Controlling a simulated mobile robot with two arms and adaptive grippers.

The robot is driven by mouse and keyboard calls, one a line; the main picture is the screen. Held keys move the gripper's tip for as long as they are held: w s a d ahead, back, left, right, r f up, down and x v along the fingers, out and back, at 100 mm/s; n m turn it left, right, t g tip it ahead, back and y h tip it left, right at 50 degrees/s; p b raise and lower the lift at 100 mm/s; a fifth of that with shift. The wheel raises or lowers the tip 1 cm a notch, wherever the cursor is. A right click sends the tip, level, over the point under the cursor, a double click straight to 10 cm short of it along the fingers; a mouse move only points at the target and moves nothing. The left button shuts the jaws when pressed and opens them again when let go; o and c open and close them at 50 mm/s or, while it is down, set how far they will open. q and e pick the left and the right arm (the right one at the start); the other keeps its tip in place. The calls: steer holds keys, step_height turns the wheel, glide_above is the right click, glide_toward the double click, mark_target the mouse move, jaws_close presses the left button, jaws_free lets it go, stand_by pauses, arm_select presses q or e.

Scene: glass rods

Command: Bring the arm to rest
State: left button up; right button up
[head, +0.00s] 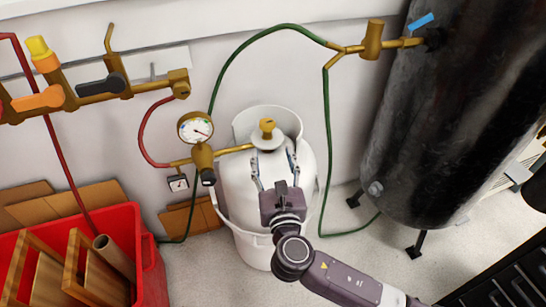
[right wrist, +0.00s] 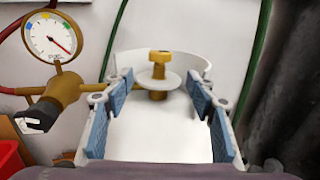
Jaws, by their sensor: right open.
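My right arm comes up from the bottom of the head view. Its gripper (head: 273,166) is open, with its fingers pointing up the picture over the front of a white gas cylinder (head: 237,198). A brass valve knob (head: 267,127) tops the cylinder just beyond the fingertips. In the right wrist view the blue-padded fingers (right wrist: 160,85) stand wide apart with nothing held between them. The knob (right wrist: 159,66) shows beyond the gap. I cannot tell whether the gripper touches the cylinder. My left gripper is not in view.
A pressure gauge (head: 195,128) with brass fittings stands left of the cylinder valve. A green hose (head: 328,160) loops around to a dark tank (head: 425,130) at right. A red crate (head: 151,255) holding wooden pieces stands at lower left. Some pale floor (head: 345,250) is clear.

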stand_by(0.4)
